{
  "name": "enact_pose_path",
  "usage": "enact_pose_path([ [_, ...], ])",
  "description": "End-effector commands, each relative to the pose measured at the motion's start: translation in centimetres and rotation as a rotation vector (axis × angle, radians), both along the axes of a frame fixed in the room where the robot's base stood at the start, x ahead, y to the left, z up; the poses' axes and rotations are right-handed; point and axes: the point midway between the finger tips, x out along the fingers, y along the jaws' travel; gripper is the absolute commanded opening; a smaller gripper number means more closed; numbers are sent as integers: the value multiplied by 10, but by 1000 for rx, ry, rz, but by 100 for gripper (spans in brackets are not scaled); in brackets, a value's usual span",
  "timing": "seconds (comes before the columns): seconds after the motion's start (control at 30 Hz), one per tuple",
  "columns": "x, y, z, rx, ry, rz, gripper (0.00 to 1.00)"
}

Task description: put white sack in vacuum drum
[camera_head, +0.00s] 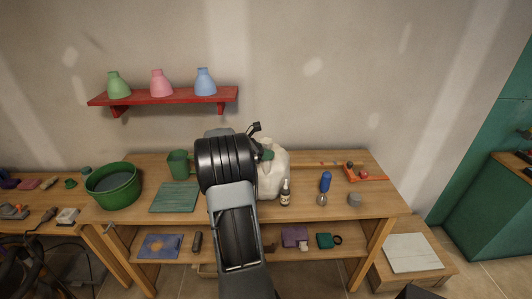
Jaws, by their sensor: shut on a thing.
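The white sack (273,177) is a bulging pale shape at the workbench's middle, right beside my black wrist. My gripper (263,146) is at its top, mostly hidden behind my wrist, and is shut on the sack. I cannot tell whether the sack's underside touches the bench. No drum is plainly recognisable as the vacuum drum. A dark, coiled-looking object (35,268) stands on the floor at the lower left, cut by the frame edge; I cannot tell whether it is part of the vacuum.
A wide green tub (113,186) stands at the bench's left, beside a green board (175,197) and green jug (180,164). A small bottle (285,194) and blue-handled tool (325,184) stand right of the sack. A red shelf (165,97) with three vases hangs above.

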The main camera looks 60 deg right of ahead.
Motion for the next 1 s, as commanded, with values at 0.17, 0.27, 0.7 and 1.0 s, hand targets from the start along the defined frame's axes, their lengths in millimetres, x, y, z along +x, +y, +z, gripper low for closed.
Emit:
enact_pose_path([
  [0.17, 0, 0, -5, -1, -1, 1, 0],
  [0.27, 0, 0, -5, -1, -1, 1, 0],
  [0.7, 0, 0, -8, -1, -1, 0, 53],
  [1.0, 0, 0, -7, -1, -1, 0, 58],
])
